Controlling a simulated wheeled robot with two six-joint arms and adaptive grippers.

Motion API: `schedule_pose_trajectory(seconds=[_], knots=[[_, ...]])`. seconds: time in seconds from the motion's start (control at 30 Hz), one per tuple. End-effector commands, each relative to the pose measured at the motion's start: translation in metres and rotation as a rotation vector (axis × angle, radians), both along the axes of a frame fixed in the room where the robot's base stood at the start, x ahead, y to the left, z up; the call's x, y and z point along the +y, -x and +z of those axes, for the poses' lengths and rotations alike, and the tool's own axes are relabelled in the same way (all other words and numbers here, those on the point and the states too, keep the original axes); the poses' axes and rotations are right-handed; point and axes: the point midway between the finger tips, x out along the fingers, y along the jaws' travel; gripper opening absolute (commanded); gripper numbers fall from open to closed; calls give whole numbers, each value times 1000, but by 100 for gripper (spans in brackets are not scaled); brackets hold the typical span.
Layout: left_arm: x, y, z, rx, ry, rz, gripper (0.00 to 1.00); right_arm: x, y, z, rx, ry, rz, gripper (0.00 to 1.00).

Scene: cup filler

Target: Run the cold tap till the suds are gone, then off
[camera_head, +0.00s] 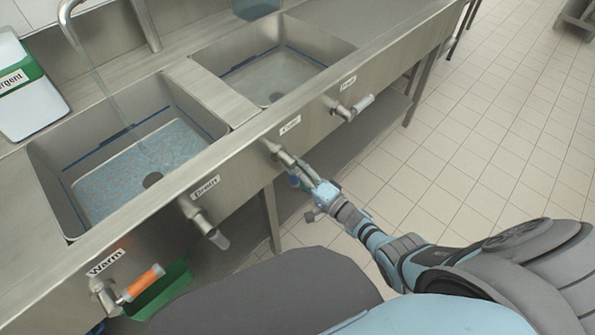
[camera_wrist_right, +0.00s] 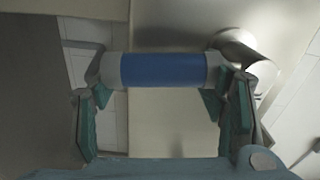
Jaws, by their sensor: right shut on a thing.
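The cold tap (camera_head: 276,149) sticks out from the sink front under a small label. My right gripper (camera_head: 303,178) is shut on its handle; the wrist view shows the blue handle grip (camera_wrist_right: 163,70) lying crosswise between the fingers. A thin stream of water (camera_head: 112,98) runs from the spout (camera_head: 72,22) into the left basin (camera_head: 50,180). My left gripper is not in view.
The warm tap (camera_head: 143,283) has an orange handle. Drain levers (camera_head: 215,236) and (camera_head: 360,106) stick out of the front. The right basin (camera_head: 310,50) is beside the left one. A detergent box (camera_head: 28,98) stands at the left. Tiled floor (camera_head: 480,130) is clear.

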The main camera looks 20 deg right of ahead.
Motion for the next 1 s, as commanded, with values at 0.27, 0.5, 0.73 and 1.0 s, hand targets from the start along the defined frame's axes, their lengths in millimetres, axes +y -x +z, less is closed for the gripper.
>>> schedule_pose_trajectory(seconds=[0.27, 0.5, 0.73, 1.0], knots=[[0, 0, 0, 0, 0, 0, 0, 1, 1, -1, 3, 1, 1, 16], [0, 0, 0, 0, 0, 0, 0, 0, 1, -1, 2, 2, 1, 87], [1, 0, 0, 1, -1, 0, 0, 0, 0, -1, 1, 1, 0, 87], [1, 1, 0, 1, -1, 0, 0, -13, 33, -2, 2, 5, 0, 87]])
